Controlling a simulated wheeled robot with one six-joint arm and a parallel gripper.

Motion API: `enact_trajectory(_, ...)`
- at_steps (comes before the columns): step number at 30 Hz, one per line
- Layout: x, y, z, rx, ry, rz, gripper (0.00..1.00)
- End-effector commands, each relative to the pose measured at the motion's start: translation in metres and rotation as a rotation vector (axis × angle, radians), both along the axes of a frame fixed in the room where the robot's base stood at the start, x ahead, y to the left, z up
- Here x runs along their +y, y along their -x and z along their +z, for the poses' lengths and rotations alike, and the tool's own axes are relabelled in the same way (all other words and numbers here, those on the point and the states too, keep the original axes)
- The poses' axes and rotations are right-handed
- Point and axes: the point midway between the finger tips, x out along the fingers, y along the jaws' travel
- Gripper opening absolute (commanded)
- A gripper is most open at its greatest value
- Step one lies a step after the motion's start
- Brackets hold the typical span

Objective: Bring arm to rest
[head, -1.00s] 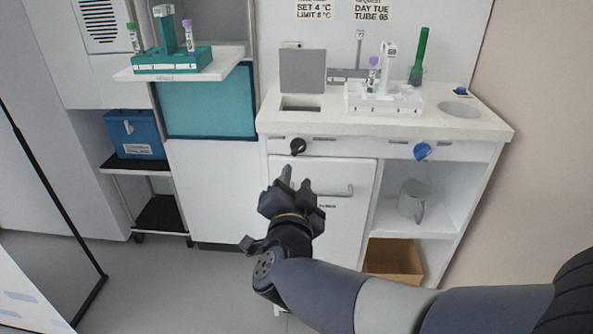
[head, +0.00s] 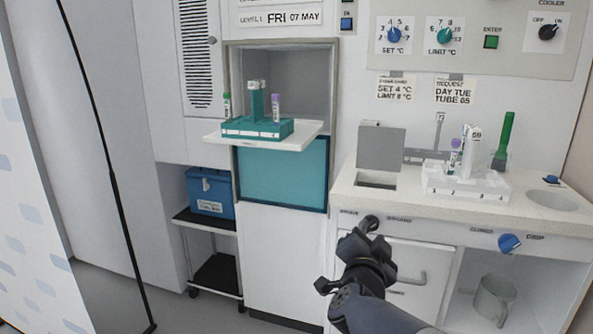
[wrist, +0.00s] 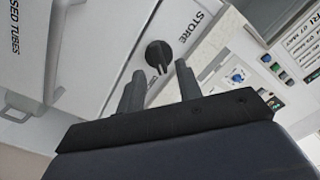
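My gripper (head: 358,238) is in front of the white counter's front panel, close to the black knob (head: 371,222) at its left end. In the wrist view my gripper (wrist: 160,68) has its two dark fingers apart, with nothing held between them. The black knob (wrist: 158,55) shows just beyond the fingertips, by the label STORE. Whether a fingertip touches it I cannot tell. My arm reaches in from the bottom of the head view.
A teal tube rack (head: 258,128) stands on a pulled-out white shelf (head: 312,131). A white rack (head: 465,183) stands on the counter (head: 415,208) beside an open grey lid (head: 381,149). A blue knob (head: 509,243) is to the right. Open floor lies at the lower left.

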Motion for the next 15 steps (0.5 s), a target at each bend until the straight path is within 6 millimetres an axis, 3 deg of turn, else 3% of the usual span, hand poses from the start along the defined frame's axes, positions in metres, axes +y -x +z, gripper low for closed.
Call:
enact_trajectory(6, -0.007, -0.019, -0.001, 0.001, 0.0, -0.001, 0.34)
enact_trajectory(15, -0.006, -0.019, 0.0, 0.004, 0.013, 0.0, 0.34)
